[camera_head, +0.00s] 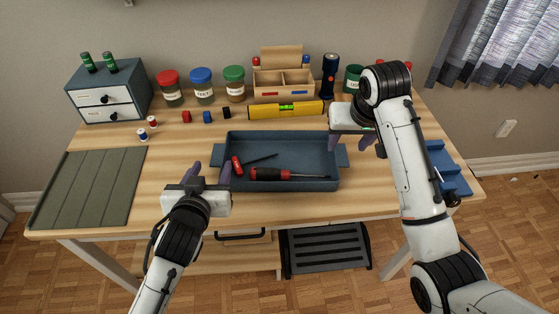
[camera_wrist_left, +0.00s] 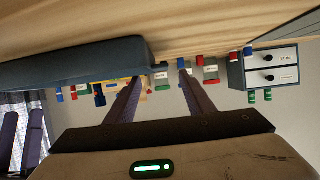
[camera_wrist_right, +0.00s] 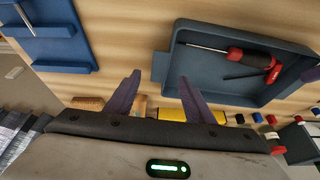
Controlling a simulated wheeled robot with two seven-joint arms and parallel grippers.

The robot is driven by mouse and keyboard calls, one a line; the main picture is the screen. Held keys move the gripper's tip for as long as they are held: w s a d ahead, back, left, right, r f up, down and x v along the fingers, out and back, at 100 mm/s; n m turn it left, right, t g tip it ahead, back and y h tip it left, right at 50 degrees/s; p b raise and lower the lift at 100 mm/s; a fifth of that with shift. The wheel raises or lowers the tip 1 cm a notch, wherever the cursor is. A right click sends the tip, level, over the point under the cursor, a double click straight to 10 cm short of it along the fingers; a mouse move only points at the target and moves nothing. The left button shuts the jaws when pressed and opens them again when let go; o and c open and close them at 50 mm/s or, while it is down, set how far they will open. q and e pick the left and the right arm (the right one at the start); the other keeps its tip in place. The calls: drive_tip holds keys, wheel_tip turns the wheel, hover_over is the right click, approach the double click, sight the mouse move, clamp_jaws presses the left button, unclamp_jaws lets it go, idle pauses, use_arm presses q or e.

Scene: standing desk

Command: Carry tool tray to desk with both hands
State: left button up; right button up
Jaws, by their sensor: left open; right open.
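The blue-grey tool tray (camera_head: 305,184) rests on the wooden desk, with a tab handle at each end. A red-and-black screwdriver (camera_head: 285,174) and a smaller red-handled tool (camera_head: 238,165) lie in it. My left gripper (camera_head: 211,172) is open and empty, near the tray's left handle (camera_head: 217,155). In the left wrist view its fingers (camera_wrist_left: 155,95) show beside the tray wall (camera_wrist_left: 75,65). My right gripper (camera_head: 355,140) is open and empty, near the tray's right handle (camera_head: 342,155). In the right wrist view its fingers (camera_wrist_right: 155,90) point past the handle (camera_wrist_right: 160,67), with nothing between them.
A yellow level (camera_head: 262,111), a wooden organizer (camera_head: 283,84), lidded jars (camera_head: 202,85) and a flashlight (camera_head: 329,75) stand behind the tray. A drawer box (camera_head: 105,92) is at back left. A ribbed green mat (camera_head: 90,187) lies left. A blue rack (camera_head: 446,170) is at right.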

sight(218, 155)
use_arm(q)
drive_tip(key=x, duration=0.8)
drive_tip(key=shift+w+f, duration=0.15)
drive_tip(key=shift+w, duration=0.1)
use_arm(e)
drive_tip(key=x, duration=0.8)
drive_tip(key=shift+w+f, duration=0.1)
drive_tip(key=shift+f, duration=0.15)
use_arm(q)
clamp_jaws()
use_arm(e)
clamp_jaws()
